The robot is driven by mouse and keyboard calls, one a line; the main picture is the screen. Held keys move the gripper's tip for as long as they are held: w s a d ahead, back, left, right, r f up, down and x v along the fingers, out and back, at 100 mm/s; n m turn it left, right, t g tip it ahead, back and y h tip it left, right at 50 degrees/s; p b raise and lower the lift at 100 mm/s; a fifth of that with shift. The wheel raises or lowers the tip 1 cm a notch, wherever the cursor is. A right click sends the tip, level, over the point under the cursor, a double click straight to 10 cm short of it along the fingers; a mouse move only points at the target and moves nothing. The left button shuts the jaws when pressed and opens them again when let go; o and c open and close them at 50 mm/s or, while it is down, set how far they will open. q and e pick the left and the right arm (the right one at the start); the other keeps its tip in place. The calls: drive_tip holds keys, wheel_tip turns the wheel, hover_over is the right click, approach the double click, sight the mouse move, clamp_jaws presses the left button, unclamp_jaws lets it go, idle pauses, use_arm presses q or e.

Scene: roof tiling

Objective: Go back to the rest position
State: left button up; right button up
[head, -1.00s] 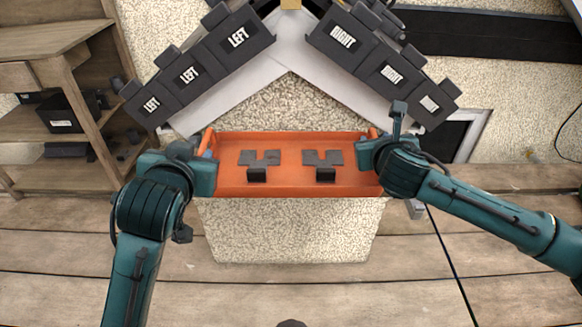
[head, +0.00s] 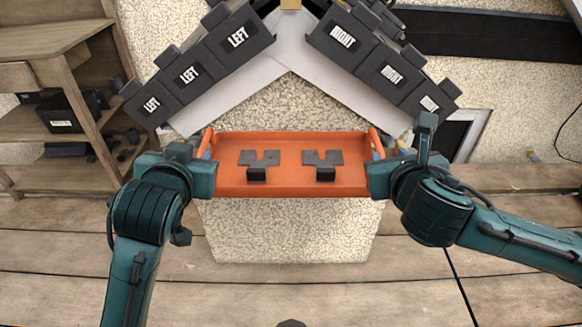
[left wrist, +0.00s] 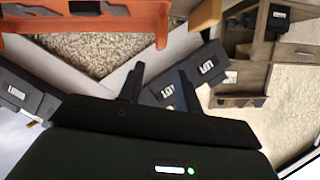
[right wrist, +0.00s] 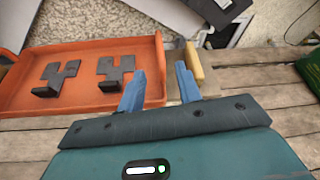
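My left gripper (head: 204,160) is beside the left end of the orange tray (head: 290,188). In the left wrist view its two fingers (left wrist: 160,85) stand apart with nothing held between them. My right gripper (head: 380,168) is by the tray's right end. In the right wrist view its fingers (right wrist: 160,84) are apart and empty, close to the tray's right wall (right wrist: 158,62). Two dark brackets (head: 258,172) (head: 322,172) lie in the tray.
Dark tiles marked LEFT (head: 190,75) and RIGHT (head: 390,75) cover both roof slopes behind the tray. A wooden shelf (head: 50,45) with dark boxes stands at the left. The plank floor (head: 270,285) in front is clear.

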idle(0.3)
